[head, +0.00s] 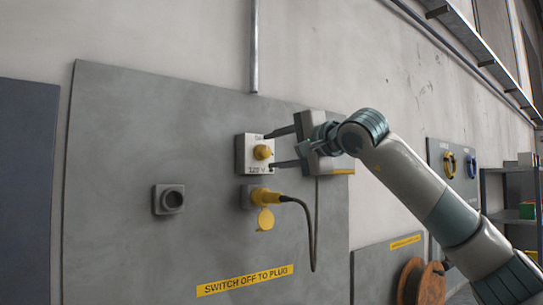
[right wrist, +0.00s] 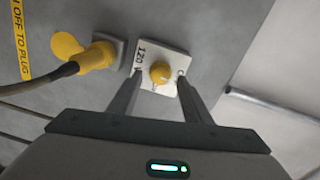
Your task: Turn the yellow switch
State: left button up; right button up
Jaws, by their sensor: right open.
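The yellow switch (head: 262,152) is a round knob on a pale box (head: 241,155) fixed to the grey wall panel. It also shows in the right wrist view (right wrist: 160,73), on the box's face marked with "120". My right gripper (head: 271,149) is open, with one dark finger above the knob and one below it in the head view. In the right wrist view the fingers (right wrist: 158,84) reach to either side of the knob, with a gap on each side. I cannot tell how far the fingertips are from the box face. My left gripper is not in view.
A yellow plug (head: 266,196) with a hanging black cable (head: 311,235) sits in a socket just below the switch box. A grey socket (head: 168,199) is to the left. A metal conduit (head: 254,50) runs up above the box. A wooden cable reel (head: 421,283) stands at lower right.

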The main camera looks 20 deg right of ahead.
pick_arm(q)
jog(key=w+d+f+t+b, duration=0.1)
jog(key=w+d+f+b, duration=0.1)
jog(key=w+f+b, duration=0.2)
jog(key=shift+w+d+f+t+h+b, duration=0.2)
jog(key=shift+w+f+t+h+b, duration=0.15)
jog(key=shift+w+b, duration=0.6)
pick_arm(e)
jog(key=v, duration=1.5)
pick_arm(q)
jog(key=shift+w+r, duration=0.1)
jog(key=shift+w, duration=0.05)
